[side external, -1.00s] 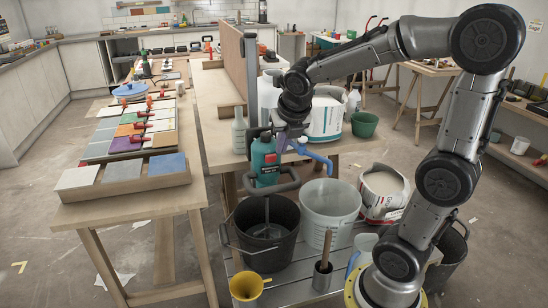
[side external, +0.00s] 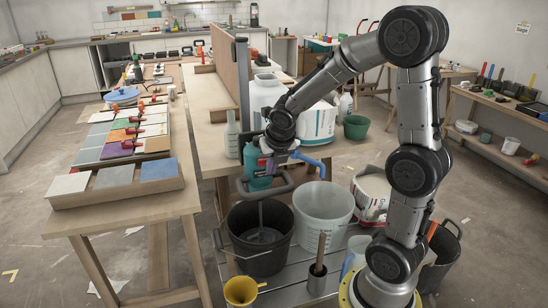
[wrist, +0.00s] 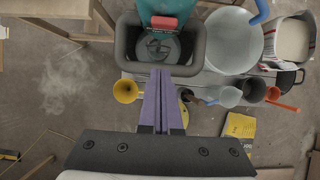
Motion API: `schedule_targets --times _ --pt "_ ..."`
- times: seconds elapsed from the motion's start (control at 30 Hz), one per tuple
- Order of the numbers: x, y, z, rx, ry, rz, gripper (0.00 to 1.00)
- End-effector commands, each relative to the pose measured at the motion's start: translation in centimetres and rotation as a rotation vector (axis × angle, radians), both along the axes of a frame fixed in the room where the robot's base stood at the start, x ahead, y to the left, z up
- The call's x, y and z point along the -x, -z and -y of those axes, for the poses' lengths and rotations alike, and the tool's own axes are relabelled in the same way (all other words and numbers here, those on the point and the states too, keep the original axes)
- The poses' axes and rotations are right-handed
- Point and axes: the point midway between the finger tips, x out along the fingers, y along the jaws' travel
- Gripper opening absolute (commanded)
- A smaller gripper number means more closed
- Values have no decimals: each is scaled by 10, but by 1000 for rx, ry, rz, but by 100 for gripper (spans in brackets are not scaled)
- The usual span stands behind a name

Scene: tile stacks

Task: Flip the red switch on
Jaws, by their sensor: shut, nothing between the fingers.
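The mixer has a teal body (side external: 255,178) and a black loop handle (side external: 284,187), and stands over the black bucket (side external: 245,250). In the wrist view its teal body (wrist: 160,7) is at the top edge, with the red switch (wrist: 164,23) on it above the handle (wrist: 120,45). Whether the switch is on or off cannot be told. My gripper (wrist: 161,72) is shut and empty, its purple fingers over the near bar of the handle, below the switch in the picture. In the side view my gripper (side external: 268,165) is beside the teal body and hides part of it; contact is unclear.
A pale bucket (side external: 323,215) with a blue pipe (side external: 312,160) above it stands right of the mixer. The tile table (side external: 120,215) is at left.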

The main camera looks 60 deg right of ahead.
Motion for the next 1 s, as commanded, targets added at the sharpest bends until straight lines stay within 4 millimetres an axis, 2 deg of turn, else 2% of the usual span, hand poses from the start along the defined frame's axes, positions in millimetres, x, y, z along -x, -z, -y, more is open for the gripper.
schedule_targets --times 0.1,0.2,0.4,1.0 --pt "-6 21 7 -2 1 -5 0" --pt "-19 13 20 0 4 3 0" --pt "-31 8 31 0 2 1 0" --pt "-35 6 35 0 1 1 0"
